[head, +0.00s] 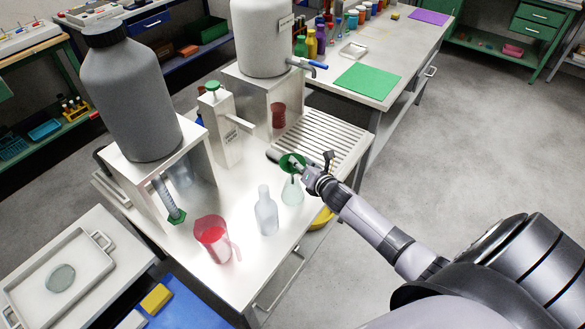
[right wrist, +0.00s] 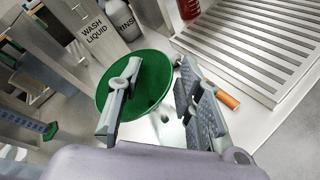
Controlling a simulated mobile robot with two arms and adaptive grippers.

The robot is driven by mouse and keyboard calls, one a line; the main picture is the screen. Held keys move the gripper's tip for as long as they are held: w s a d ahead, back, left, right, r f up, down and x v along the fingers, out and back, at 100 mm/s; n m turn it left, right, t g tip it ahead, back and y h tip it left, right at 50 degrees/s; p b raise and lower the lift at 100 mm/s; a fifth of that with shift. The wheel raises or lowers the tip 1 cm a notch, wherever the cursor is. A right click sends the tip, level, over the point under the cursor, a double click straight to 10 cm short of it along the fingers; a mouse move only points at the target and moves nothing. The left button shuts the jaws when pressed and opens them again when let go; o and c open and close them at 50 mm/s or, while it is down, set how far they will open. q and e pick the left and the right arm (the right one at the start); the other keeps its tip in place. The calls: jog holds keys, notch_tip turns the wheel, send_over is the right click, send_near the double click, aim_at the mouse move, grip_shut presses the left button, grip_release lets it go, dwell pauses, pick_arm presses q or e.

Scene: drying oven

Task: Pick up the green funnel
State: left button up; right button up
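The green funnel (head: 291,161) appears to sit in the mouth of a clear conical flask (head: 292,192) on the white table. Its wide round mouth also shows in the right wrist view (right wrist: 150,98), with the flask blurred below it. My right gripper (head: 300,161) is at the funnel. In the right wrist view my right gripper (right wrist: 160,70) has its fingers well apart; one overlaps the funnel's disc, the other is beside its right edge. I cannot tell whether either finger touches it. My left gripper is not in view.
A clear bottle (head: 266,212) and a pitcher of red liquid (head: 212,238) stand left of the flask. A slatted rack (head: 322,138) lies behind. A wash liquid dispenser (head: 220,125) and large tanks on stands are at the left and back. An orange cylinder (right wrist: 221,93) lies near the right finger.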

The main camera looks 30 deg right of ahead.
jog(key=shift+c, duration=0.3)
grip_shut()
jog(key=shift+r, duration=0.1)
